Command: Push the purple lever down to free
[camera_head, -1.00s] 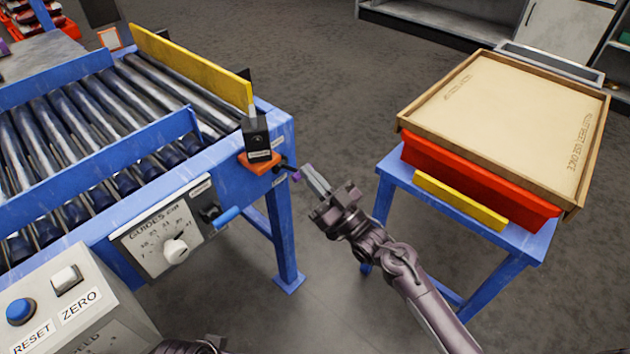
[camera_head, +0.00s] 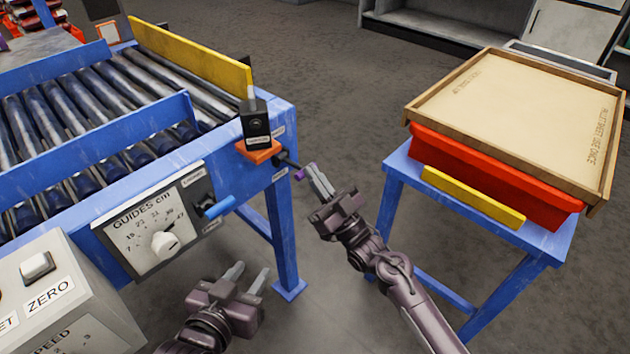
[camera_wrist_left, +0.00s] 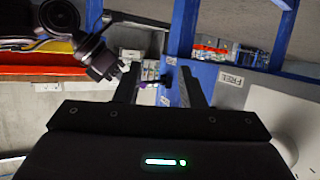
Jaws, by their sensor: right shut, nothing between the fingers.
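The purple lever (camera_head: 299,175) is a short dark rod with a purple tip. It sticks out from the end of the blue conveyor frame, beside an orange block. My right gripper (camera_head: 321,180) is shut and empty, its fingertips right beside the purple tip; I cannot tell whether they touch. My left gripper (camera_head: 247,277) is open and empty, low in front of the conveyor's end.
A guides dial panel (camera_head: 155,232) with a blue-handled lever (camera_head: 220,207) is on the conveyor's side. A grey control box (camera_head: 70,300) stands at lower left. A blue table (camera_head: 480,235) with a red crate (camera_head: 455,165) and wooden tray is at right. Floor between is clear.

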